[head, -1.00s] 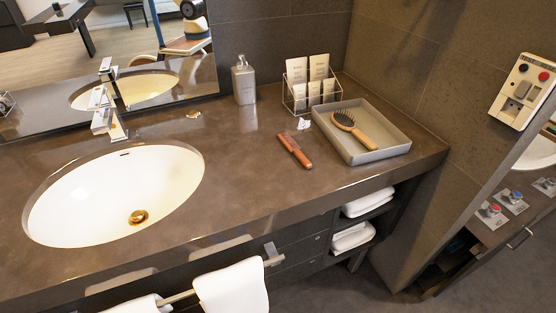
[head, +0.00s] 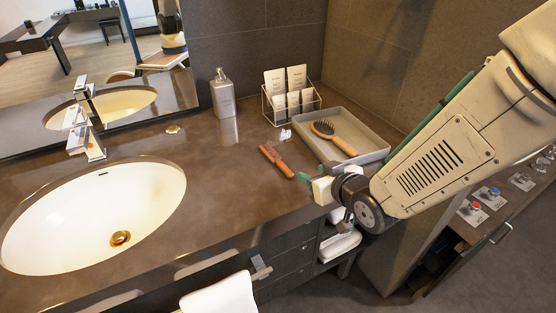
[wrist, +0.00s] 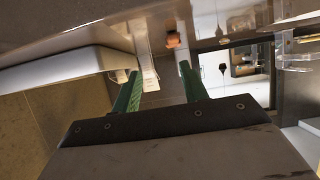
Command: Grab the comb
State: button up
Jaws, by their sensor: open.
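The comb (head: 276,160), reddish-brown, lies flat on the dark countertop, left of the grey tray (head: 375,160). My gripper (head: 305,175) is at the counter's front edge, just right of and nearer than the comb's near end, apart from it. In the wrist view its two green fingers (wrist: 158,72) are spread with nothing between them. A small orange-brown end of what looks like the comb (wrist: 173,40) shows beyond the fingertips.
A wooden hairbrush (head: 335,138) lies in the tray. The white sink (head: 90,215) is at left. The counter between sink and comb is clear.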

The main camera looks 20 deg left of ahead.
aim_at(288, 171)
jog(key=shift+s+a+f+n+y, duration=0.15)
jog(key=shift+s+a+f+y, duration=0.1)
jog(key=shift+a, duration=0.35)
jog(key=shift+s+a+f+n+y, duration=0.15)
jog(key=shift+a+f+y, duration=0.1)
jog(key=shift+a, duration=0.3)
jog(key=x, duration=0.7)
jog(key=shift+f, duration=0.4)
grip_shut()
